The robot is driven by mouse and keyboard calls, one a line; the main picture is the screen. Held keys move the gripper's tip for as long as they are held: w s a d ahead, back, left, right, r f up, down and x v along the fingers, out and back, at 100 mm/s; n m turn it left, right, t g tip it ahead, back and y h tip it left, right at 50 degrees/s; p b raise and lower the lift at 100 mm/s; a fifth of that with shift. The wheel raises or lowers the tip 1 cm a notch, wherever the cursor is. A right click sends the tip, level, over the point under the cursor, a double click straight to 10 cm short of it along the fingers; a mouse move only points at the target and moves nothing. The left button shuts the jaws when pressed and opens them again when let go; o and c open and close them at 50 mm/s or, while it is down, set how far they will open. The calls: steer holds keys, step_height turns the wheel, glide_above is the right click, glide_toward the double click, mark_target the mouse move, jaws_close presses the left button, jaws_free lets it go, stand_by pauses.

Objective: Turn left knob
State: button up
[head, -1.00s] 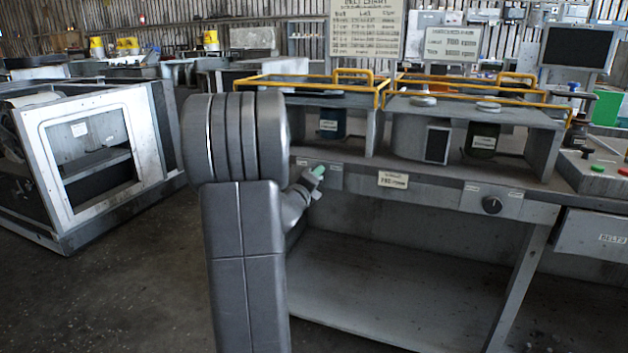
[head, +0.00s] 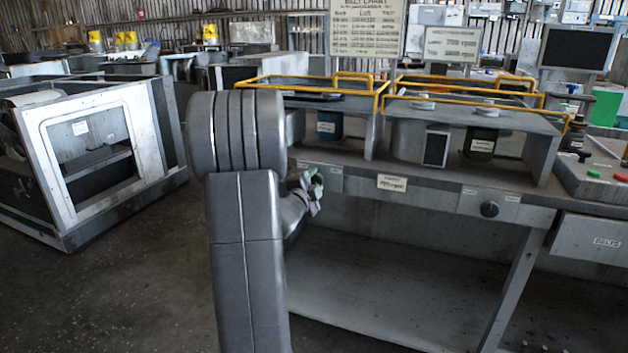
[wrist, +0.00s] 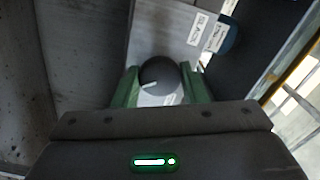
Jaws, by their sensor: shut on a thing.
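The left knob (wrist: 160,72) is a dark round knob with a pale pointer mark, on the front panel of the bench. In the wrist view it sits between the two green fingers of my gripper (wrist: 158,88), which is shut on it. The pointer mark is tilted in that view. In the head view my gripper (head: 313,180) is at the bench's front panel, left of the middle label, and my arm and fingers hide the left knob there. The right knob (head: 489,209) is dark and round, farther right on the same panel.
The bench (head: 420,200) carries open housings with yellow rails (head: 310,82) above the panel. A button box (head: 590,180) stands at the right end, over a grey drawer box (head: 590,240). A metal frame cabinet (head: 90,155) stands at left. Floor between is clear.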

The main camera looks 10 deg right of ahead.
steer(key=shift+n, duration=0.6)
steer(key=o, duration=1)
steer(key=shift+c, duration=0.2)
steer(key=p+v, duration=0.1)
steer(key=v, duration=1.2)
steer(key=shift+s+a, duration=0.3)
